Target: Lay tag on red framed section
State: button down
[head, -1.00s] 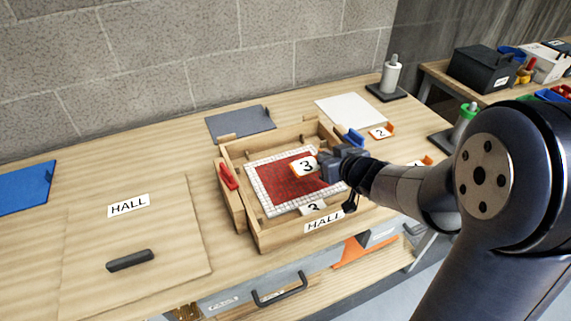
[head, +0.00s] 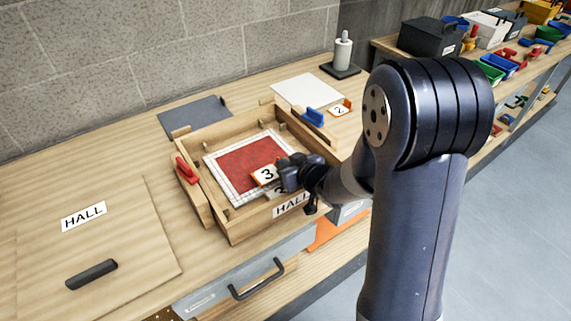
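The red framed section (head: 246,157) is a red panel with a white tiled border, lying inside a wooden tray (head: 225,228) with a HALL label. A white tag marked 3 (head: 264,175) with an orange edge is at my gripper's tips, over the panel's front right part. My gripper (head: 284,174) is dark and appears shut on this tag. Whether the tag touches the panel I cannot tell. A second pale plate with a number (head: 279,192) sits just below, at the tray's front side, partly hidden by the tag and gripper.
A tag marked 2 (head: 340,109), a white sheet (head: 307,91) and a grey plate (head: 195,115) lie behind. A HALL-labelled lid (head: 95,240) with a black handle lies left.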

jog(key=shift+f+b, duration=0.55)
jog(key=shift+f, duration=0.1)
jog(key=shift+s, duration=0.1)
jog(key=c, duration=1.6)
grip_release()
jog(key=shift+f, duration=0.15)
jog(key=shift+s, duration=0.1)
jog(key=shift+r+p, duration=0.3)
jog(key=v, duration=0.4)
jog(key=p+v, duration=0.1)
jog(key=v, duration=0.3)
jog(key=r+v, duration=0.1)
jog(key=v, duration=0.3)
